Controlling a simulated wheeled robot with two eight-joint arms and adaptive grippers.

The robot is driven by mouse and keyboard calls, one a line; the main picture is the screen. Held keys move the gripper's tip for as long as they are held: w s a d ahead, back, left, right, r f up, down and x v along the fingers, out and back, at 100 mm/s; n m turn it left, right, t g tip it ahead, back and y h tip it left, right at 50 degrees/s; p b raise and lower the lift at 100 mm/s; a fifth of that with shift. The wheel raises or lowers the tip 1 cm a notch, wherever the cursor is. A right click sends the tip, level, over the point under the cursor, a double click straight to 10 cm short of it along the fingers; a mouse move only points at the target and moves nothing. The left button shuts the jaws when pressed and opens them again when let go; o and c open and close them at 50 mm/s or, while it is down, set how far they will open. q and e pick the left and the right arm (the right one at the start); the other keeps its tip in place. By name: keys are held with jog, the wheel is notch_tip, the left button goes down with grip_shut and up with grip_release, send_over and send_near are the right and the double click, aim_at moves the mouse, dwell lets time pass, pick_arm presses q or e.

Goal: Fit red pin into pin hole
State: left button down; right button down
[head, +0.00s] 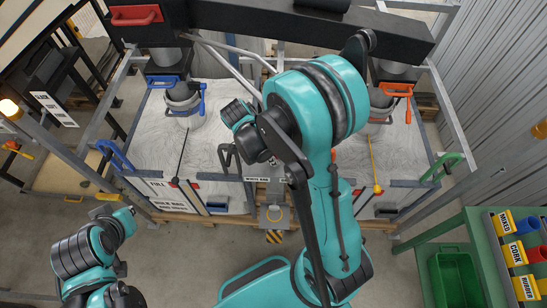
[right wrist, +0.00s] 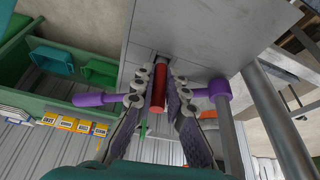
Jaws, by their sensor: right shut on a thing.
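In the right wrist view, the red pin (right wrist: 158,92) lies between the fingers of my right gripper (right wrist: 159,75), which is shut on it. The pin's far end points at a grey metal surface (right wrist: 200,38), and a short dark part shows beyond its red body. I cannot tell whether that end is inside a hole; no pin hole shows clearly. In the head view, my right gripper (head: 229,157) is partly hidden by its own arm near the middle of the frame, and I cannot make out the pin there. My left arm shows at the lower left, its fingers not visible.
A purple bar (right wrist: 92,99) runs across behind the right fingers, with a grey pole (right wrist: 282,90) at the right. In the head view, white bulk bags (head: 160,145) stand inside grey frames. A green bench (head: 480,225) with labelled bins stands at the right.

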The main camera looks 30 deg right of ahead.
jog(key=shift+f, duration=0.1)
jog(key=shift+f+b, duration=0.1)
jog(key=shift+b, duration=0.2)
jog(key=c, duration=1.6)
grip_release()
jog(key=shift+o, duration=0.2)
jog(key=shift+r+p, duration=0.3)
jog(key=shift+p, duration=0.05)
jog(key=v, duration=1.1)
jog(key=s+a+r+n+t+y, duration=0.1)
jog(key=s+r+n+t+y, duration=0.1)
jog(key=n, duration=0.9)
jog(key=s+a+r+n+t+y, duration=0.1)
jog(key=s+r+n+t+y, duration=0.1)
jog(key=s+r+n+t, duration=0.2)
jog(key=s+n+t, duration=0.1)
jog(key=n+t, duration=0.2)
jog(key=n, duration=0.4)
jog(key=shift+a+r+n, duration=0.35)
jog(key=shift+n, duration=0.05)
